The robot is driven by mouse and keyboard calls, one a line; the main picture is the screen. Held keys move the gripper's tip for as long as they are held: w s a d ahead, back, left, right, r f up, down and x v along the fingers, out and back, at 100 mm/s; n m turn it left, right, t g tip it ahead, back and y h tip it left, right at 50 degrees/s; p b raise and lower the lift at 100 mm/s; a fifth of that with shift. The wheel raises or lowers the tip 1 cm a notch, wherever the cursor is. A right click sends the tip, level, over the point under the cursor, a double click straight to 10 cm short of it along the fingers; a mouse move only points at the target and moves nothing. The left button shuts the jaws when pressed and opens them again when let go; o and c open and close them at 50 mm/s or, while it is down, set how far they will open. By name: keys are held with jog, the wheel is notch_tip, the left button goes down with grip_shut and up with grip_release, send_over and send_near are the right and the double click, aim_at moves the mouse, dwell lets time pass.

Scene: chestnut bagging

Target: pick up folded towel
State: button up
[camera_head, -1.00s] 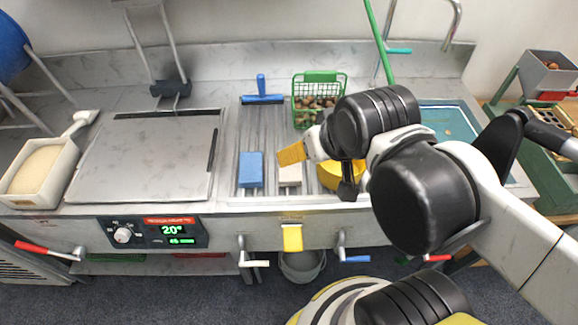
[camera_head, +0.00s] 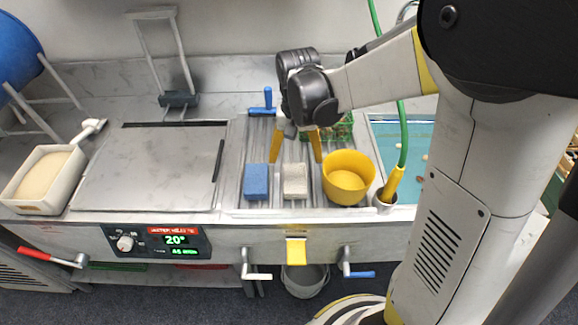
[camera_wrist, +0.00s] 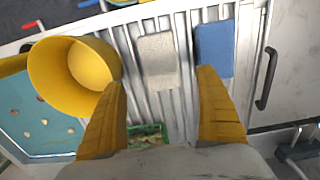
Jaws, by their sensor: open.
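A pale grey-white block with a speckled, cloth-like surface (camera_head: 295,181) lies flat on the ribbed drainboard; it looks like the folded towel, though the blue block (camera_head: 256,181) to its left has a similar shape. My gripper (camera_head: 297,158) is open and empty, pointing down above and behind the pale block. In the wrist view, my gripper (camera_wrist: 160,80) has its fingers apart, with the pale block (camera_wrist: 157,58) ahead between the fingertips. The blue block (camera_wrist: 214,50) lies beyond the right fingertip. I see no contact.
A yellow bowl (camera_head: 348,182) stands close right of the pale block, by the left fingertip in the wrist view. A green basket (camera_head: 340,128) and a blue squeegee (camera_head: 263,108) are behind. A yellow cloth (camera_head: 296,251) hangs at the front. The metal plate (camera_head: 150,170) at left is bare.

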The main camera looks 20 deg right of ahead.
aim_at(295, 177)
notch_tip(295, 177, down, 9)
jog(key=b, duration=0.4)
jog(key=shift+s, duration=0.1)
jog(key=c, duration=1.4)
jog(key=shift+o, duration=0.2)
notch_tip(295, 177, up, 10)
jog(key=p, duration=0.4)
jog(key=shift+r+p, duration=0.1)
jog(key=shift+p, duration=0.2)
